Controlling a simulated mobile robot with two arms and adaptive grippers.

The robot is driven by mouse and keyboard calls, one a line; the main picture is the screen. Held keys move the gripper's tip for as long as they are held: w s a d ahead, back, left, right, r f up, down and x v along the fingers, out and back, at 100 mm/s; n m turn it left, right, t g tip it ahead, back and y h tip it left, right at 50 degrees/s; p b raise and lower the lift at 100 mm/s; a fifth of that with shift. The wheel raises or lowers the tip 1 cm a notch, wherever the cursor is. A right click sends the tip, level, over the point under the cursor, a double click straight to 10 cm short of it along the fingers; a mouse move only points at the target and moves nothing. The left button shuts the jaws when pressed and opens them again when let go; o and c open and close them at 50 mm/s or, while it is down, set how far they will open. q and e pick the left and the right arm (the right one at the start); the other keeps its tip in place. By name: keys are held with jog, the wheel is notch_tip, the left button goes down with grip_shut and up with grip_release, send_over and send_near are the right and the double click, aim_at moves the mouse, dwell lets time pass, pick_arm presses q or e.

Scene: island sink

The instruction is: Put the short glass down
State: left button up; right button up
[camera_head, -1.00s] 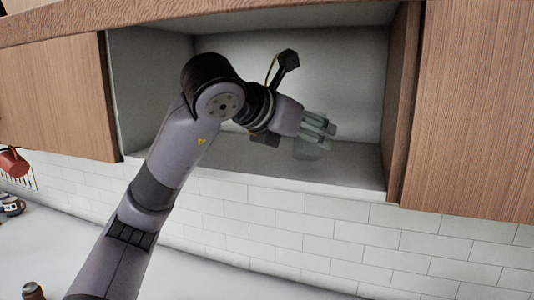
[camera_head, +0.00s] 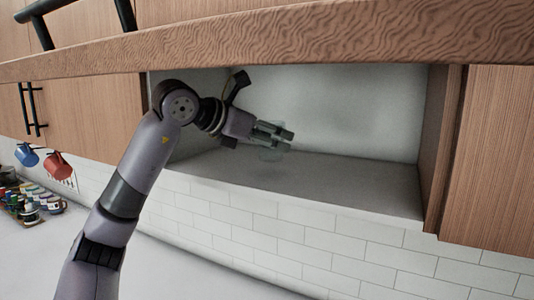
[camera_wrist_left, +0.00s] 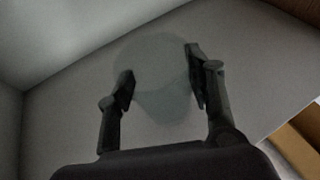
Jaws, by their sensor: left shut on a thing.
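The short glass (camera_head: 271,154) is clear and faint, inside the open cabinet shelf (camera_head: 345,185). My left gripper (camera_head: 280,137) reaches into the cabinet and is shut on the glass. In the left wrist view the glass (camera_wrist_left: 160,85) sits between the two fingers of my left gripper (camera_wrist_left: 158,82), with the grey shelf behind it. I cannot tell whether its base touches the shelf. My right gripper is not in view.
The shelf is otherwise empty, with free room to the right. Its right wall (camera_head: 440,150) and the wooden edge above (camera_head: 350,40) bound the opening. Hanging mugs (camera_head: 57,165) and several small items (camera_head: 30,208) are at the far left.

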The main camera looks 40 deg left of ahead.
aim_at(266, 152)
pick_arm(q)
jog(key=shift+s+a+f+b, duration=0.15)
jog(key=shift+a+f+b, duration=0.15)
jog(key=shift+f, duration=0.25)
jog(key=shift+s+a+f+b, duration=0.1)
jog(key=shift+a+f+b, duration=0.15)
jog(key=shift+f, duration=0.25)
jog(key=shift+w+f, duration=0.15)
jog(key=shift+f, duration=0.55)
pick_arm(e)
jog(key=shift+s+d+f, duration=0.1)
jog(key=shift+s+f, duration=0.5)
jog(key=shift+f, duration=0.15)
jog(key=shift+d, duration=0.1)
pick_arm(q)
jog(key=shift+b, duration=0.3)
jog(key=o, duration=1.4)
jog(key=shift+f, duration=0.1)
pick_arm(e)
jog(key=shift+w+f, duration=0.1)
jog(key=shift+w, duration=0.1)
